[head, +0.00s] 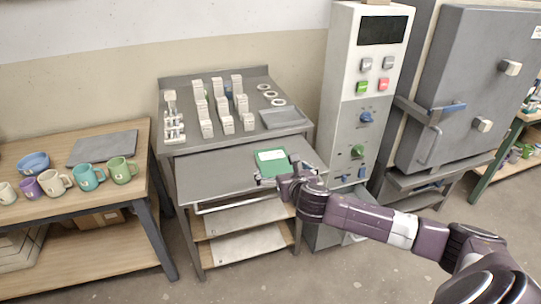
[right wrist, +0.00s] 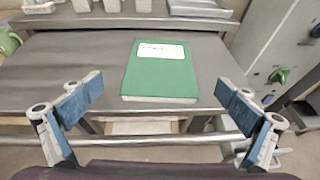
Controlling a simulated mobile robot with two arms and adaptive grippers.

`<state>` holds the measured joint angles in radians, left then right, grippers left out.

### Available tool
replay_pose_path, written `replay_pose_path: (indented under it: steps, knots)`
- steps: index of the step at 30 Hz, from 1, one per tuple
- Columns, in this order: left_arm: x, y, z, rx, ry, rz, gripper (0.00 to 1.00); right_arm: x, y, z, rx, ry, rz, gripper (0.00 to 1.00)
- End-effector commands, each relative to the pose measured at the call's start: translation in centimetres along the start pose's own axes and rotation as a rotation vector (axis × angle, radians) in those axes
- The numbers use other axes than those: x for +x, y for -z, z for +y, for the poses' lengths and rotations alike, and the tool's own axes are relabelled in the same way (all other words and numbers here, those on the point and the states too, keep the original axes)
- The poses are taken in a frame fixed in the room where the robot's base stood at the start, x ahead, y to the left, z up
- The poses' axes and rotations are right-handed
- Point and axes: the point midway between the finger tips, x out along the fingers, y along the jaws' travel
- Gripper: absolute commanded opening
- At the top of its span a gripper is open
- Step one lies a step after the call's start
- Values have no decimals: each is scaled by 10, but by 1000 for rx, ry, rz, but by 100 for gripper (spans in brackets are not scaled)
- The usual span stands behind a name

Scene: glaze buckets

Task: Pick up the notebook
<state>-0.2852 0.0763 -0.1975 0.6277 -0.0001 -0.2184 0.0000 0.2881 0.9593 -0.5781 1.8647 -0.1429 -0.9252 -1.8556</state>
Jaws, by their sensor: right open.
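The notebook is green with a white label. In the head view the notebook (head: 271,162) lies flat on the grey pull-out shelf (head: 215,178) of the metal workbench, near its right side. In the right wrist view the notebook (right wrist: 160,78) lies ahead of the fingers, close to the shelf's front edge. My right gripper (head: 277,181) is at the shelf's front edge, just in front of the notebook. In the right wrist view its blue-padded fingers (right wrist: 156,108) are wide apart with nothing between them. My left gripper is not in view.
A metal bar handle (head: 235,204) runs along the shelf front. Several white blocks (head: 222,105), rings and a grey tray (head: 283,117) are on the bench top. A control cabinet (head: 358,110) stands at the right. Mugs (head: 88,177) stand on the left table. The shelf's left part is clear.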

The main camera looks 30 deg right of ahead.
Motion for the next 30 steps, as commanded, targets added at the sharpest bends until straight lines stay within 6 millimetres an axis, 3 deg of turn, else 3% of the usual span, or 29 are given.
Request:
replay_pose_path:
  steps: [14, 22, 30]
  knots:
    - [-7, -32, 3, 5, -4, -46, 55, 39, -1, 0, 4, 2, 1, 100]
    - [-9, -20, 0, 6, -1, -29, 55, 71, -1, -1, 3, 1, 1, 100]
    - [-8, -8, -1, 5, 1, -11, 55, 77, 0, -1, 1, 0, 1, 100]
